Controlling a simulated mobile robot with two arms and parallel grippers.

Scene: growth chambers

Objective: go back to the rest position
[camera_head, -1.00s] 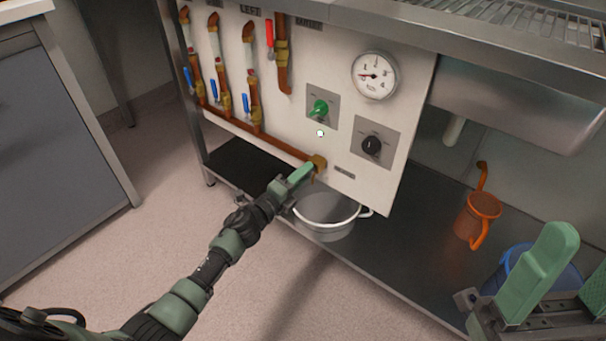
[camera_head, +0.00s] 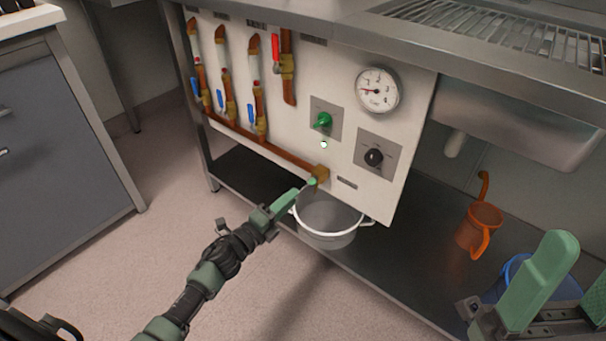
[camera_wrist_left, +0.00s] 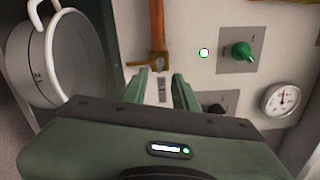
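My left gripper (camera_head: 298,190) is just in front of the lower part of the white valve panel, near the brass fitting (camera_head: 320,173) at the end of the copper pipe. In the left wrist view its two green fingers (camera_wrist_left: 160,84) stand apart with nothing between them. My right gripper (camera_head: 580,262) shows at the lower right edge, its green fingers apart and empty in what shows.
The panel carries a green knob (camera_head: 323,122), a black knob (camera_head: 374,157), a gauge (camera_head: 378,90) and several blue-handled valves. A white pot (camera_head: 328,222) and an orange jug (camera_head: 478,230) stand on the low shelf. A grey cabinet (camera_head: 62,150) is at left; floor between is clear.

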